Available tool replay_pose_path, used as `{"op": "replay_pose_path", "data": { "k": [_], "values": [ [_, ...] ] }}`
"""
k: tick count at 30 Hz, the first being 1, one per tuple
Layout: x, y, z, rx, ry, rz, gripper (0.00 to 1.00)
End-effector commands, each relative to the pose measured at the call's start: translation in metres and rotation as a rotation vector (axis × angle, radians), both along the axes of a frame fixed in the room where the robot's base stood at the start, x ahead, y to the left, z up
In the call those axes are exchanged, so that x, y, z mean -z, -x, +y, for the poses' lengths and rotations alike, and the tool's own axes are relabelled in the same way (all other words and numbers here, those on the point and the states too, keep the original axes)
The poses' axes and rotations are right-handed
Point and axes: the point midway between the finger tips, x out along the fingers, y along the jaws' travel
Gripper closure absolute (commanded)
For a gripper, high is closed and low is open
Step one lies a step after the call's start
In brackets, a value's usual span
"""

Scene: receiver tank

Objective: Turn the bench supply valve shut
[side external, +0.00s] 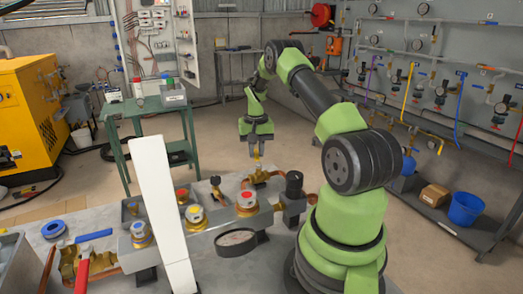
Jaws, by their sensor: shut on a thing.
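My gripper (256,154) points straight down over the far edge of the workbench, above a brass valve (261,177) on the pipework. Its fingers are shut on the small upper part of this valve, which I take for the bench supply valve. The fingers hide most of the gripped part, so I cannot tell how far the valve is turned. A short copper-coloured pipe runs right from the valve.
A tall white panel (163,210) rises at left. A green trolley (150,113) stands behind.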

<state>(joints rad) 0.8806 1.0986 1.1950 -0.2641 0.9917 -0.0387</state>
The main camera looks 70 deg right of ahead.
Motion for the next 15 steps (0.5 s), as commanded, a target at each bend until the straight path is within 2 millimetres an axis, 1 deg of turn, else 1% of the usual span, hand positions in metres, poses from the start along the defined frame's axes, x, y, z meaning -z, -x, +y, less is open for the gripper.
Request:
{"op": "replay_pose_path", "data": {
  "k": [6,15],
  "values": [
    [-0.001,-0.01,0.004,-0.167,0.007,-0.004,1.0],
    [-0.001,-0.016,0.009,-0.302,0.007,-0.004,1.0]
  ]
}}
